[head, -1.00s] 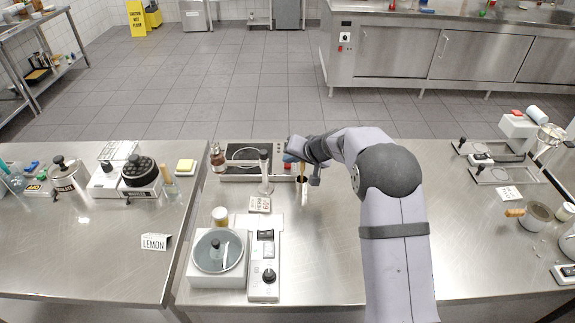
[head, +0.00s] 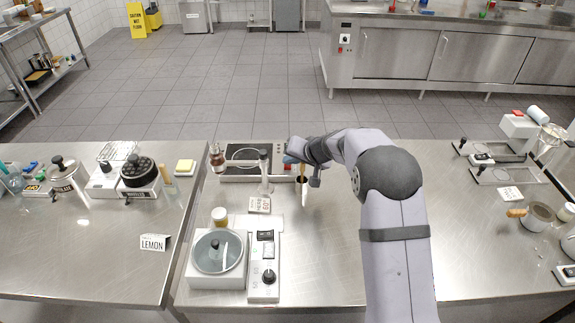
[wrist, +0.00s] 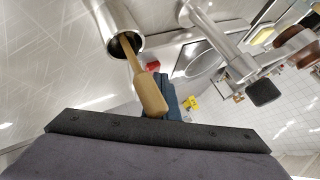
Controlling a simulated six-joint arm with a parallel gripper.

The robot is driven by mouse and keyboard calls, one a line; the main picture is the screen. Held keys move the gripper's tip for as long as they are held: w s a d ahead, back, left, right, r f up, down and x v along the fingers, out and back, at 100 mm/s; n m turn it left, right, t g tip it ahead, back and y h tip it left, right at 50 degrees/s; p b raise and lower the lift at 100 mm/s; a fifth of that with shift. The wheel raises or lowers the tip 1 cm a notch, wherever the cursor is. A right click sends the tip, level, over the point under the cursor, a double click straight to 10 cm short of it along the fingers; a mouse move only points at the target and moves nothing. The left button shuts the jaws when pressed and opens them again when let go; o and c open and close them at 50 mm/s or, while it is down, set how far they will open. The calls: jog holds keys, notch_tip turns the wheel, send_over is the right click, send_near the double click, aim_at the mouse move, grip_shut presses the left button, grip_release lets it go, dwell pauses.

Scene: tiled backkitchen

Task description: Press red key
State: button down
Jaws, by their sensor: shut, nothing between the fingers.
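In the wrist view the dark fingers (wrist: 163,82) are shut and empty. A small red block (wrist: 152,65), which may be the red key, shows close by the fingertips. I cannot tell whether they touch it. A wooden handle (wrist: 149,92) sticks out of a metal cup (wrist: 111,28) and crosses the view just left of the fingers.
A black-topped hob (head: 245,176) and a small stand (head: 266,188) are left of my gripper. A white stirrer unit (head: 207,283) and a control panel (head: 258,294) stand nearer. A white device with a red top (head: 517,112) is far right. The counter front right of the panel is clear.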

aim_at(290, 168)
jog(key=shift+r, duration=0.1)
jog(key=shift+r+p, duration=0.35)
jog(key=shift+r, duration=0.4)
jog(key=shift+r, duration=0.1)
jog(key=shift+r+p, duration=1.75)
jog(key=shift+r, duration=1.1)
